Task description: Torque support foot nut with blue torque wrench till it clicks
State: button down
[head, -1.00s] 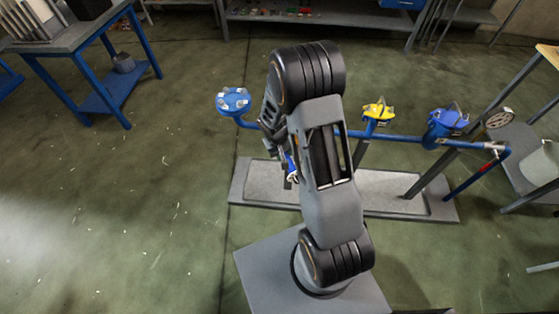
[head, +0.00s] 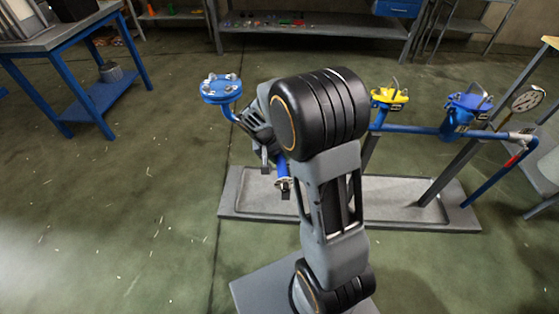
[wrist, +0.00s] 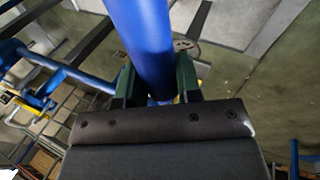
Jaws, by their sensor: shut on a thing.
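My gripper (wrist: 158,85) is shut on a blue cylindrical shaft, the blue torque wrench (wrist: 143,30), in the wrist view. Its dark green fingers press on either side of the shaft. In the head view my arm hides much of the gripper; the wrench (head: 281,163) hangs left of the arm, with a small metallic end pointing down above the grey base tray (head: 400,188). A grey support leg (head: 452,172) runs down to the tray at the right. I cannot make out the support foot nut in either view.
A blue pipe (head: 400,128) spans above the tray, with a blue bolted flange (head: 221,88), a yellow valve (head: 390,96), a blue valve (head: 468,105) and a round gauge (head: 527,99). A blue-legged table (head: 60,50) stands at left. The floor between is clear.

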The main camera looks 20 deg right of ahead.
dwell(0.5)
jog(key=shift+f, duration=0.1)
jog(key=shift+f+b, duration=1.65)
jog(key=shift+f, duration=0.2)
jog(key=shift+f+b, duration=1.4)
jog(key=shift+f, duration=0.3)
